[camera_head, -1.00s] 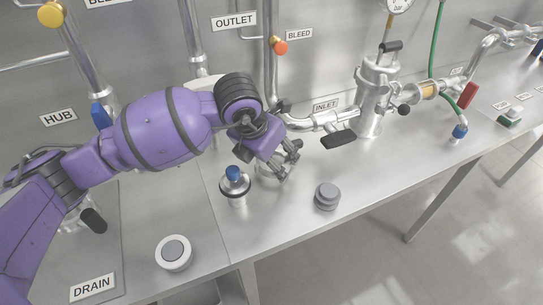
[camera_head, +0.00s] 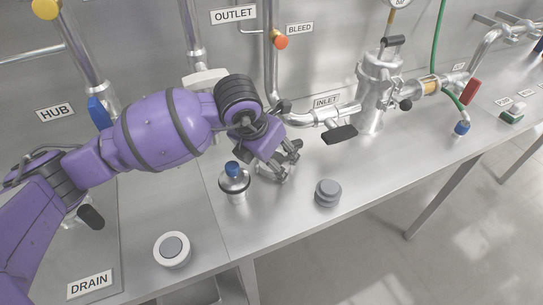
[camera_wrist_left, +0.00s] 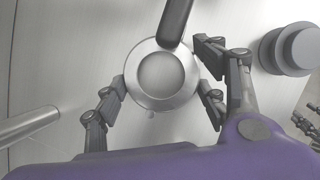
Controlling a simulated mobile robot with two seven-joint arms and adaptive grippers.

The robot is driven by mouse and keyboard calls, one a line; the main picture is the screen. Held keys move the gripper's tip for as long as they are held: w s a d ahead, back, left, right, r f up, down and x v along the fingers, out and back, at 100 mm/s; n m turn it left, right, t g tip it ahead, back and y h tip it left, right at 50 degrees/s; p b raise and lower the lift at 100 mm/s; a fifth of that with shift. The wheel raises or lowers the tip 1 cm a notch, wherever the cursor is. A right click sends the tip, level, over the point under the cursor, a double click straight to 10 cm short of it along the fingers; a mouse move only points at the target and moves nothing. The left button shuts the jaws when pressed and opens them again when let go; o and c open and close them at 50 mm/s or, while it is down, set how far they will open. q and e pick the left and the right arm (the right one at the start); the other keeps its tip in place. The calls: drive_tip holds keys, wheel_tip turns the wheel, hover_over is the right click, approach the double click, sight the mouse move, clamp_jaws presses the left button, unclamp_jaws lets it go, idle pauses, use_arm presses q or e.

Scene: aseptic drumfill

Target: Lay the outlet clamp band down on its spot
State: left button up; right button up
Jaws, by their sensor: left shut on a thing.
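My left gripper (camera_head: 287,160) is low over the bench, just right of a blue-topped metal fitting. In the left wrist view its two fingers (camera_wrist_left: 162,92) are on opposite sides of a round silver ring with a grey middle, the outlet clamp band (camera_wrist_left: 140,96). The gripper is shut on it. In the head view the band is mostly hidden behind the fingers, and I cannot tell whether it touches the bench. A black handle (camera_wrist_left: 176,20) overlaps the band's upper rim in the wrist view. Small jointed parts at that view's right edge may be my right gripper; its state is unclear.
The blue-topped fitting (camera_head: 234,184) stands close left of the gripper. A grey stepped knob (camera_head: 327,193) is to its right. The inlet valve's black handle (camera_head: 340,135) is behind and right. The bench's front right is clear.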

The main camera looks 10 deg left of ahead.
drive_tip(key=shift+f, duration=0.1)
use_arm(q)
drive_tip(key=o, duration=1.3)
use_arm(e)
drive_tip(key=shift+s, duration=0.1)
use_arm(q)
drive_tip(key=shift+o, duration=0.2)
drive_tip(key=shift+f, duration=0.1)
drive_tip(key=shift+r+p, duration=1.3)
drive_tip(key=shift+r, duration=1.25)
wheel_tip(320, 180, up, 5)
drive_tip(key=p, duration=0.2)
drive_tip(key=shift+p, duration=0.3)
use_arm(e)
drive_tip(key=w+r+t, duration=0.1)
drive_tip(key=w+r, duration=0.4)
drive_tip(key=r, duration=0.2)
drive_tip(key=shift+w+r, duration=0.15)
drive_tip(key=shift+r, duration=0.2)
